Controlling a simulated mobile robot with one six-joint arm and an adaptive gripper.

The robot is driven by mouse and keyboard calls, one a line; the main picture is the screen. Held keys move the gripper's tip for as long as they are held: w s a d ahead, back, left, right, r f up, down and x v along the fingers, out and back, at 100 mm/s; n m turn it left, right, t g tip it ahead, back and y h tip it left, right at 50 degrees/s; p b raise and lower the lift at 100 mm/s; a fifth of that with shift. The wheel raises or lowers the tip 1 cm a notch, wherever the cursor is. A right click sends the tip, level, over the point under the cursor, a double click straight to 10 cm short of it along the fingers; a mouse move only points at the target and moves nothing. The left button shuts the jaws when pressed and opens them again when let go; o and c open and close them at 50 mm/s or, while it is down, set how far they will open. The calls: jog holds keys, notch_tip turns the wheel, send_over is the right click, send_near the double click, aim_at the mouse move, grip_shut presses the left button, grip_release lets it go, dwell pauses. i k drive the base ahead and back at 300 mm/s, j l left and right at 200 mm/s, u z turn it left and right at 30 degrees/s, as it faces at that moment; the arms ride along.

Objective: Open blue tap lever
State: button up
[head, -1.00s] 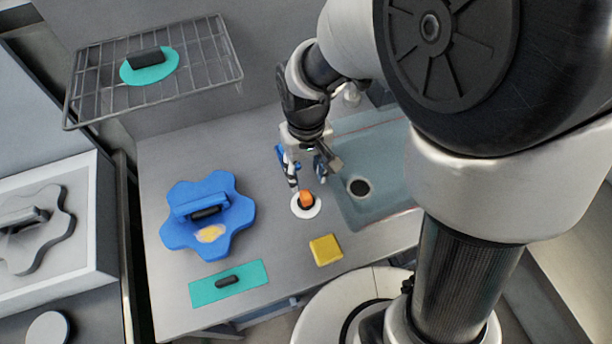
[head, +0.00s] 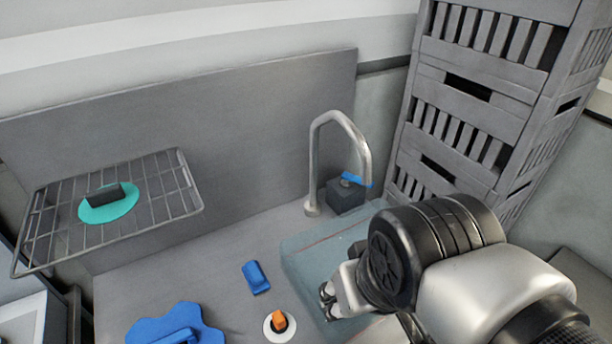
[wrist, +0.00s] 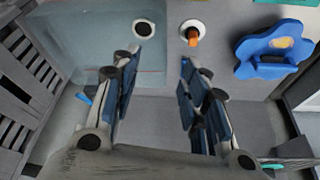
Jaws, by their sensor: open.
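The blue tap lever (head: 356,180) sits on top of a dark block (head: 347,198) beside the curved metal tap (head: 341,128) at the back of the sink. In the wrist view, a small blue piece that looks like the lever (wrist: 83,97) shows at the left, outside my fingers. My gripper (head: 328,300) is over the sink, in front of the tap and apart from the lever. In the wrist view my gripper (wrist: 164,66) is open, with nothing between its fingers. The arm hides part of the sink in the head view.
Stacked grey crates (head: 470,100) stand right of the tap. The sink (head: 320,255) lies below it. On the counter are a blue block (head: 256,277), an orange knob (head: 279,321) and a blue lobed piece (head: 180,325). A wire rack (head: 160,208) juts out at left.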

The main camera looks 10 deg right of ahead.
aim_at(347, 178)
jog(key=k+l+z, duration=0.1)
jog(key=l, duration=0.55)
jog(key=k+l+z, duration=0.1)
jog(key=l, duration=0.55)
jog(key=i, duration=0.5)
